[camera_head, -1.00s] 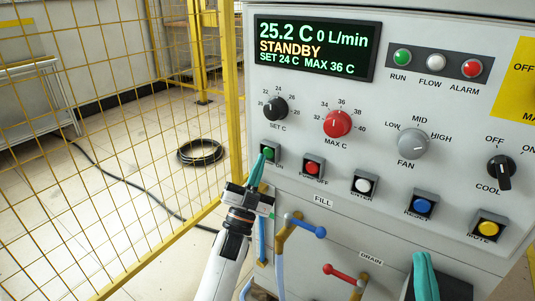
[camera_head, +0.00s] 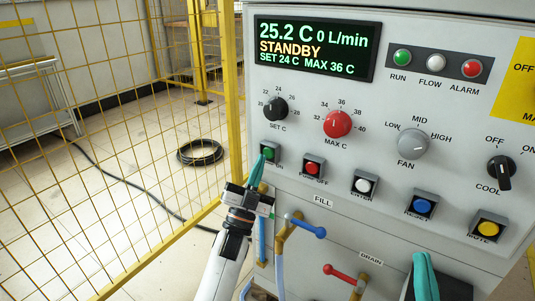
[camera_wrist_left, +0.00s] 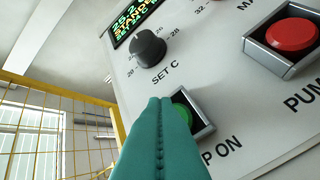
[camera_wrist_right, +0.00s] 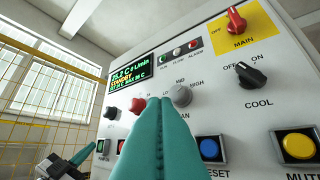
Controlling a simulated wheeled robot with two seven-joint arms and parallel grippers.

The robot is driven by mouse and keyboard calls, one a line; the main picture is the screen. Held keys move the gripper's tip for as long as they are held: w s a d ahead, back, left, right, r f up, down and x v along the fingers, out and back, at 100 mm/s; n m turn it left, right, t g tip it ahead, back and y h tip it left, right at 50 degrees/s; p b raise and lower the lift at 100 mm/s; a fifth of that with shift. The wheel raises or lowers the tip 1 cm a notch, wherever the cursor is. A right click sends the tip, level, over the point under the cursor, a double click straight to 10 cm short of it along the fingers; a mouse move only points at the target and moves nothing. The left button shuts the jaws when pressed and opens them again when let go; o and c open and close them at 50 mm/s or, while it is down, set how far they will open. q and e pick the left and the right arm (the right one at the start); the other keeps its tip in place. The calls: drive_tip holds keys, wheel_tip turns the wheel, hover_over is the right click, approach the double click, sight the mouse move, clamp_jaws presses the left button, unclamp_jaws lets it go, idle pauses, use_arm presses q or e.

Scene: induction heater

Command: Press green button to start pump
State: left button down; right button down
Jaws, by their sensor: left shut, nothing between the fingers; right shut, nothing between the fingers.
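The green button (camera_head: 270,153) sits in a square metal frame at the left of the panel's lower button row, partly behind my fingertips. It also shows in the left wrist view (camera_wrist_left: 183,113), half covered by the teal fingers, with a label ending in "P ON". My left gripper (camera_head: 260,161) is shut and empty, its tips at the button's left side; I cannot tell whether they touch it. My right gripper (camera_head: 421,258) is shut and empty, low in front of the panel's lower right. The display (camera_head: 315,46) reads 25.2 C, 0 L/min, STANDBY.
The red button (camera_head: 313,167) is just right of the green one, then white, blue and yellow buttons. Dials sit above. Blue (camera_head: 306,226) and red (camera_head: 345,274) valve handles stick out below. A yellow mesh fence (camera_head: 110,140) stands at the left.

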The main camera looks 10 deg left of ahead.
use_arm(q)
drive_tip(key=shift+w, duration=0.1)
idle(0.6)
drive_tip(key=shift+w+d, duration=0.1)
drive_tip(key=shift+w, duration=0.2)
use_arm(e)
drive_tip(key=shift+s+r+t+y, duration=0.4)
drive_tip(key=shift+s+r, duration=0.1)
drive_tip(key=shift+r, duration=0.05)
